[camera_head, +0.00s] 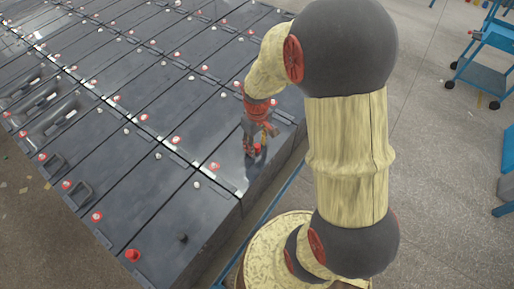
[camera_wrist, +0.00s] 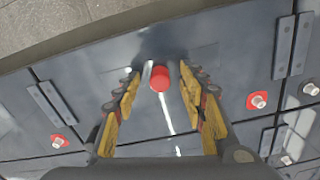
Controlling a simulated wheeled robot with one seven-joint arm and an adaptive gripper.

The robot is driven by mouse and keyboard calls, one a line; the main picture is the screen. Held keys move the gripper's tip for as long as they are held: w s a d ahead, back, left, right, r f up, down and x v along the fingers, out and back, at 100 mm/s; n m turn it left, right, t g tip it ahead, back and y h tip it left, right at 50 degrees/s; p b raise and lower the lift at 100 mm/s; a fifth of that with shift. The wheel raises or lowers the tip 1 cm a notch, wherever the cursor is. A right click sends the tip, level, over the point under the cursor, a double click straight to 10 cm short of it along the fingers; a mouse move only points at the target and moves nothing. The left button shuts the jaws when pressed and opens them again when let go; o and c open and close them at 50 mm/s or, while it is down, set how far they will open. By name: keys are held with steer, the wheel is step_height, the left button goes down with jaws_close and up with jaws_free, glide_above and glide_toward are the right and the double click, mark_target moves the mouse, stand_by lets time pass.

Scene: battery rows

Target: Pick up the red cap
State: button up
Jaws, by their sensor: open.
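The red cap (camera_wrist: 160,78) is a small round red piece on the dark top of a battery. In the wrist view it lies between the tips of my gripper (camera_wrist: 159,82). The two yellow and grey fingers are spread, one on each side, with a gap on both sides of the cap. In the head view my gripper (camera_head: 254,146) points down over the battery near its right edge. A bit of red (camera_head: 257,148) shows at the fingertips there, partly hidden by the fingers. Whether the fingertips are level with the cap is hard to tell.
Rows of dark batteries (camera_head: 150,190) carry several red-ringed and white terminals. Another red cap (camera_head: 132,255) sits on the nearest battery, at lower left. A blue cart (camera_head: 480,72) stands on the floor at right. The bare floor (camera_head: 440,150) lies right of the rows.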

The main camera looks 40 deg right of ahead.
steer(key=c, duration=0.3)
steer(key=c, duration=0.6)
steer(key=shift+o, duration=0.2)
steer(key=shift+r, duration=0.1)
